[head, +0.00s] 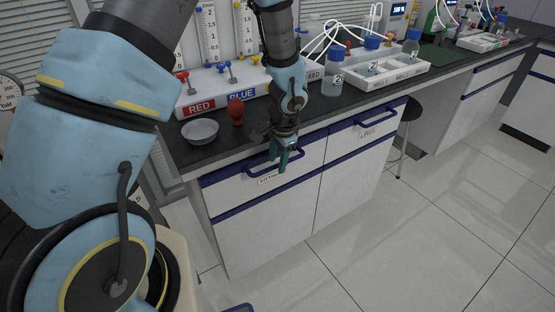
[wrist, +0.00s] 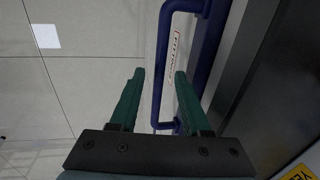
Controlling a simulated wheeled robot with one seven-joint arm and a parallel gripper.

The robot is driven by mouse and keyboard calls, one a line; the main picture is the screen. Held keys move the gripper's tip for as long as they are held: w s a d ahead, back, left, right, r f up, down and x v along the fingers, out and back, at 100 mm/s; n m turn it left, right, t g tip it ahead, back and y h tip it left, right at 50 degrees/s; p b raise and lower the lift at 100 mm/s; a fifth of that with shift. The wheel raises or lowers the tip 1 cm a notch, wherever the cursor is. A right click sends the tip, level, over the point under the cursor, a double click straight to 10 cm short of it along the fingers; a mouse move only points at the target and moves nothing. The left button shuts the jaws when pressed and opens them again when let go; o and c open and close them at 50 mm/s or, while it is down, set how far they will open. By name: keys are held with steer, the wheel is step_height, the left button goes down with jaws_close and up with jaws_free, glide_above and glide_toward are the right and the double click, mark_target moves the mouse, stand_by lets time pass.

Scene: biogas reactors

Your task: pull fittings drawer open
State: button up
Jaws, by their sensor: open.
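The fittings drawer (head: 232,184) is a white front with blue trim at the left end of the bench, labelled FITTINGS. It looks shut, level with the drawer on its right. Its blue bar handle (head: 293,154) is partly hidden by my gripper (head: 279,163). In the wrist view, my gripper (wrist: 159,76) has two green fingers set apart, one to each side of the blue handle (wrist: 163,50). The handle shows between the fingers, and I see no firm contact. The drawer label (wrist: 174,45) shows just right of the handle.
On the bench above stand a white bowl (head: 200,131), a reddish-brown object (head: 236,111), a RED/BLUE valve panel (head: 222,92) and a bottle (head: 331,82). The LINES drawer (head: 367,131) is to the right, with a stool (head: 409,112) beyond. The tiled floor (head: 370,240) in front is clear.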

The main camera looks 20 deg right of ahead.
jaws_close()
stand_by(0.3)
stand_by(1.1)
